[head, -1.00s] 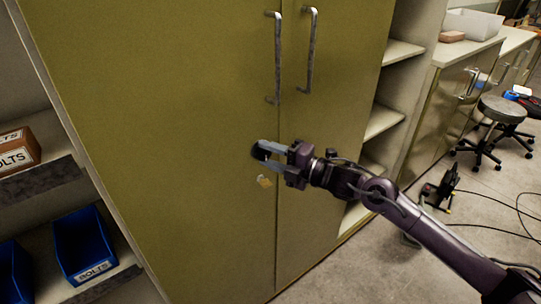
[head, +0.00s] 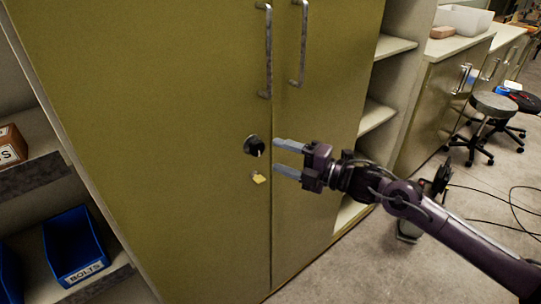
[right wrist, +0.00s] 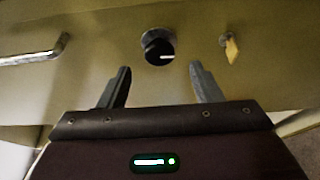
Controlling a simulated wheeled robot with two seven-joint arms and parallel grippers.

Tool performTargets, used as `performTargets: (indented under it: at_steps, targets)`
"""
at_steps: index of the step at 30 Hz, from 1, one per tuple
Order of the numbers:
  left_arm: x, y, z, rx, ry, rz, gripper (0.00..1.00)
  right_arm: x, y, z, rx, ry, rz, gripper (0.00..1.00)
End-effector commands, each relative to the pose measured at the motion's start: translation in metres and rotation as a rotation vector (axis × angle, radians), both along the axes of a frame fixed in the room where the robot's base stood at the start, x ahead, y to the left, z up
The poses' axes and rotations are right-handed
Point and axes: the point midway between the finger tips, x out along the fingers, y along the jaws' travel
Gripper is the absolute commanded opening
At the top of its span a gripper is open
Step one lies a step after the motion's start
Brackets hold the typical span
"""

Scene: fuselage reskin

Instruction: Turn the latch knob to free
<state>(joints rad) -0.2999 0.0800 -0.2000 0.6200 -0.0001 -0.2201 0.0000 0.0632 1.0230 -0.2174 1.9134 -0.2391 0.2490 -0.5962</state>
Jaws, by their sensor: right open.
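The latch knob (head: 254,145) is a round black knob with a white pointer mark on the left door of the olive cabinet (head: 170,90). It also shows in the right wrist view (right wrist: 158,48), beyond the fingertips, with its white mark lying roughly level across that picture. My right gripper (head: 275,157) is open and empty. Its two grey fingers point at the knob from the right and stand apart from it. In the right wrist view the fingers (right wrist: 160,75) lie to either side below the knob. My left gripper is not in view.
A small yellow tag (head: 259,178) hangs just below the knob. Two vertical bar handles (head: 268,55) are above it. Open shelves with a blue bolts bin (head: 73,245) are at the left. A stool (head: 495,108) and cables are on the floor at right.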

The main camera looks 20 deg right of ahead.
Motion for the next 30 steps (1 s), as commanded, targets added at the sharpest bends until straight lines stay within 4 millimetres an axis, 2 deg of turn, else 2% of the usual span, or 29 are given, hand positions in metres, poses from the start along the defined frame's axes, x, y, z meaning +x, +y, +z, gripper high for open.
performTargets:
  at_steps: [8, 24, 27, 29, 30]
  targets:
    - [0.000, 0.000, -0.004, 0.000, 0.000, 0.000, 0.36, -0.015, -0.014, -0.001, 0.000, 0.001, -0.001, 0.59]
    - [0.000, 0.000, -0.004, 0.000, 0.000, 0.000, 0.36, -0.015, -0.016, 0.000, 0.002, 0.002, -0.003, 0.59]
    - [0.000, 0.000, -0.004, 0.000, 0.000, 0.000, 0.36, -0.009, -0.026, -0.013, 0.024, 0.031, -0.038, 0.59]
    - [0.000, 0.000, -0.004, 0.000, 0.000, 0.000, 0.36, -0.002, -0.039, -0.030, 0.058, 0.072, -0.088, 0.59]
    - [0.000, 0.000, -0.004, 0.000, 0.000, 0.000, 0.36, 0.004, -0.052, -0.047, 0.086, 0.110, -0.133, 0.59]
